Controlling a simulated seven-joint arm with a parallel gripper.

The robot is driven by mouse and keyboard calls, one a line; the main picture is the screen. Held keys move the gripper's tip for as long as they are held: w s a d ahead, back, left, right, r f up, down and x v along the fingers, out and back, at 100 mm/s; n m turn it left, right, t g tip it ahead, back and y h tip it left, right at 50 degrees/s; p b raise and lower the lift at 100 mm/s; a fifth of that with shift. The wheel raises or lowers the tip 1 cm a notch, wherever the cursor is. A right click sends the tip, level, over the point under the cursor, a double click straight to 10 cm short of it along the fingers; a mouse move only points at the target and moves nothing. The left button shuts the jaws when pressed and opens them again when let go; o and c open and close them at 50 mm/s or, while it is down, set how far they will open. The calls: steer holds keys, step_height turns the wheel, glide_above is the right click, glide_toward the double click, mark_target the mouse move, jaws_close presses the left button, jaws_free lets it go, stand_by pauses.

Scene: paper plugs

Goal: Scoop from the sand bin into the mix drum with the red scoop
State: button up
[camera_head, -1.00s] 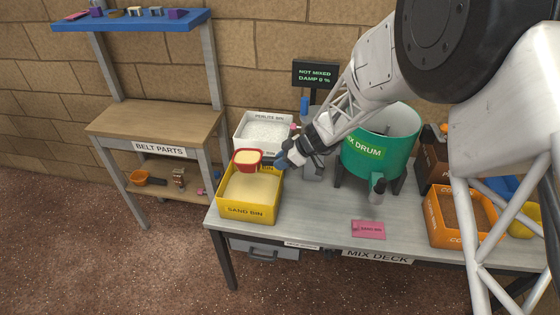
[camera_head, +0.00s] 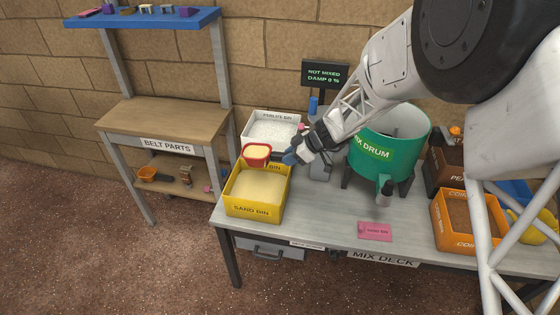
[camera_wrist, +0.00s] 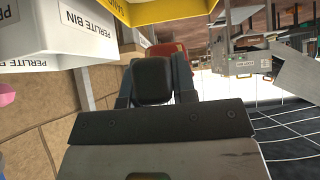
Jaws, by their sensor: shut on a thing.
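The red scoop (camera_head: 257,150) is held level over the back part of the yellow sand bin (camera_head: 252,211) and is filled with pale sand. My gripper (camera_head: 291,157) is shut on the scoop's handle at the right of the bin. In the wrist view the fingers (camera_wrist: 154,82) close around a dark block, with part of the red scoop (camera_wrist: 172,50) beyond. The sand bin holds pale sand (camera_head: 258,186). The green mix drum (camera_head: 372,150) stands open-topped on the bench to the right, partly hidden by my arm. Its inside shows only in part.
A white perlite bin (camera_head: 270,130) stands behind the sand bin. A screen (camera_head: 325,75) reads "NOT MIXED DAMP 0 %". An orange bin (camera_head: 466,222) sits at the right, a pink card (camera_head: 375,231) at the front. The bench between bin and drum is mostly clear.

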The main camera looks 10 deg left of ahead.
steer(key=w+d+r+m+t, duration=0.2)
steer(key=w+d+r, duration=0.35)
steer(key=r, duration=0.45)
steer(key=w+d+r+m+t, duration=0.15)
steer(key=w+d+r, duration=0.25)
steer(key=w+r, duration=0.4)
steer(key=w+d+n+g, duration=0.2)
steer(key=d, duration=1)
steer(key=w+d+f+n+g, duration=0.1)
steer(key=w+d+n+g, duration=0.1)
steer(key=d, duration=1.1)
steer(key=w+d+n+g, duration=0.2)
steer(key=d+n+g, duration=0.1)
steer(key=d, duration=1)
steer(key=shift+w+f+n, duration=0.2)
steer(key=shift+w+n, duration=0.05)
steer(key=shift+n, duration=0.3)
steer(key=shift+f, duration=0.2)
